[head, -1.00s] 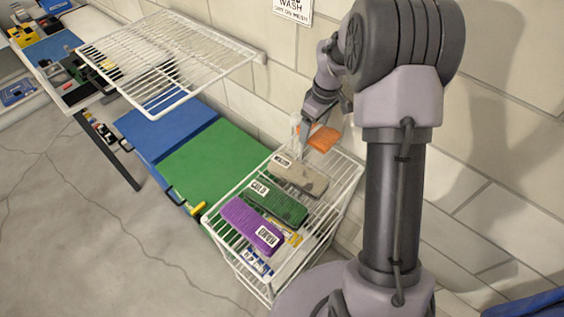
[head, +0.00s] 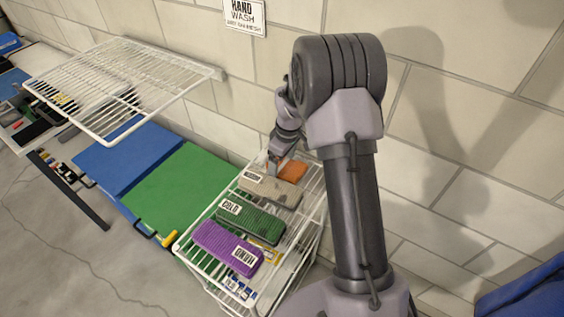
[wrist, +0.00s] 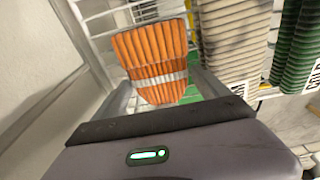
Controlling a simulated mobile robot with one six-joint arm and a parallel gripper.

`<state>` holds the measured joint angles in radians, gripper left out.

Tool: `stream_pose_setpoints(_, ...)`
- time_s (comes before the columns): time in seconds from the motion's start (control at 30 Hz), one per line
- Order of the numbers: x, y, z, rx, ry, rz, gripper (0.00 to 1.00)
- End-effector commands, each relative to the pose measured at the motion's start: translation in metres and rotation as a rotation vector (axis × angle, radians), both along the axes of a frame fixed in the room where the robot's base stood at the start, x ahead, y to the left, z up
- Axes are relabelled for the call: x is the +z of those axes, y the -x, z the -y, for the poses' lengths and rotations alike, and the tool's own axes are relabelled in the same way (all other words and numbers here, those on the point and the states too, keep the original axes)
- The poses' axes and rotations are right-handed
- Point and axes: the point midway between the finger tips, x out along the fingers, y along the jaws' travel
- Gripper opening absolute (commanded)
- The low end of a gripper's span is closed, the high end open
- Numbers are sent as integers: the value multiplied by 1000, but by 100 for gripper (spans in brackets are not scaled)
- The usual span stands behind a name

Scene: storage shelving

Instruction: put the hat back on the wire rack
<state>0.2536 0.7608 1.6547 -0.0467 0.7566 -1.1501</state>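The hat (head: 292,171) is an orange ribbed knit with a grey band, seen in the wrist view (wrist: 155,62). In the head view it is at the back end of the wire rack (head: 207,277), beside the grey-beige knit hat (head: 270,190). My gripper (head: 274,166) is at the hat's left side there. In the wrist view, the fingers of my gripper (wrist: 162,88) lie along both sides of the hat and appear shut on it. I cannot tell whether the hat touches the wires.
A green knit hat (head: 252,222) labelled COLD and a purple one (head: 227,247) lie in a row on the rack. A higher white wire shelf (head: 110,85) juts out at left. Blue (head: 128,155) and green (head: 180,187) panels lie beside the rack. A block wall stands behind.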

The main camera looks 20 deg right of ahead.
Motion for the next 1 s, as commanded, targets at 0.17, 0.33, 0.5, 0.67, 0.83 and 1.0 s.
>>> stream_pose_setpoints(0.17,3,0,0,0,0,0,85)
stream_pose_setpoints(0.33,41,3,3,0,1,3,85)
stream_pose_setpoints(0.5,90,8,6,1,1,2,85)
stream_pose_setpoints(0.67,117,11,7,0,0,1,85)
stream_pose_setpoints(0.83,160,23,-8,-72,-6,34,85)
stream_pose_setpoints(1.0,266,101,-72,-375,-84,149,85)
